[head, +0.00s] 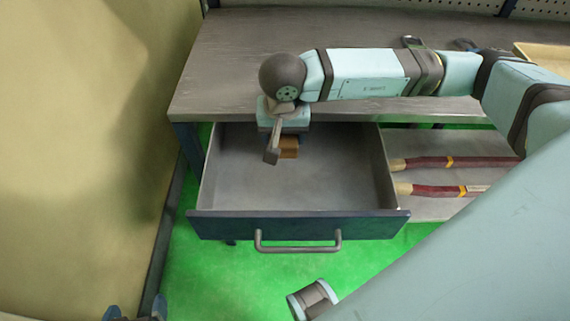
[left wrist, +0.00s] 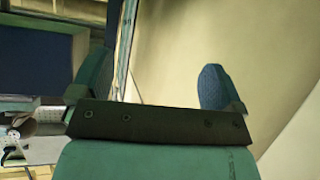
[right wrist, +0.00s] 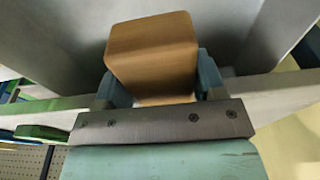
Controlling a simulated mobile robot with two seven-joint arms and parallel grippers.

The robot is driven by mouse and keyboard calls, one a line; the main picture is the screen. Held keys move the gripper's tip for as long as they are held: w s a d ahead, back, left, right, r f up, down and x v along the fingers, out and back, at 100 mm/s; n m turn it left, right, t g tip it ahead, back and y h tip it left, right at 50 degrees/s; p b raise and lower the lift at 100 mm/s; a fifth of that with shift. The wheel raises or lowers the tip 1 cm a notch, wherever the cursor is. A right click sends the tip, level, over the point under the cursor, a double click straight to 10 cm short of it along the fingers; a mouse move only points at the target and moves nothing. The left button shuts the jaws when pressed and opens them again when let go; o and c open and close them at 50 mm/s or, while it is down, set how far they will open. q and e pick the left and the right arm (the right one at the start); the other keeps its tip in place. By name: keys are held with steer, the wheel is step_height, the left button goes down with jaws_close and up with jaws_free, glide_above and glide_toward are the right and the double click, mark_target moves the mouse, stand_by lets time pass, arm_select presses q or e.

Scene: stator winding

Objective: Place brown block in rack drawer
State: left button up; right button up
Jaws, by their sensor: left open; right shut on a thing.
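The brown block (head: 289,153) is held in my right gripper (head: 287,143), over the inside of the open drawer near its back. The right wrist view shows the block (right wrist: 152,52) between the two fingers (right wrist: 155,85), with the grey drawer interior beyond it. I cannot tell whether the block touches the drawer floor. The rack drawer (head: 300,225) is pulled out below the worktop, with a dark blue front and a grey handle; no other object shows inside it. My left gripper (head: 136,311) is at the bottom left edge of the head view. In the left wrist view its fingers (left wrist: 155,88) are apart and empty.
The grey worktop (head: 235,60) overhangs the back of the drawer. Red-brown rods (head: 440,162) lie on a shelf right of the drawer. A tan wall (head: 80,110) stands close on the left. A tray (head: 545,55) sits at the worktop's right end.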

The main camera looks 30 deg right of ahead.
mark_target(284, 173)
step_height(284, 173, down, 12)
steer(key=shift+r+b, duration=0.25)
steer(key=shift+b, duration=0.5)
steer(key=shift+f+b, duration=0.3)
steer(key=o, duration=1)
steer(key=shift+r, duration=0.1)
steer(key=shift+r, duration=0.1)
steer(key=shift+r+p, duration=0.3)
steer(key=shift+p, duration=0.2)
steer(key=r, duration=0.3)
steer(key=s+r+p, duration=0.1)
steer(key=r, duration=0.3)
steer(key=a+r, duration=0.1)
steer(key=r, duration=0.3)
steer(key=shift+s+r, duration=0.25)
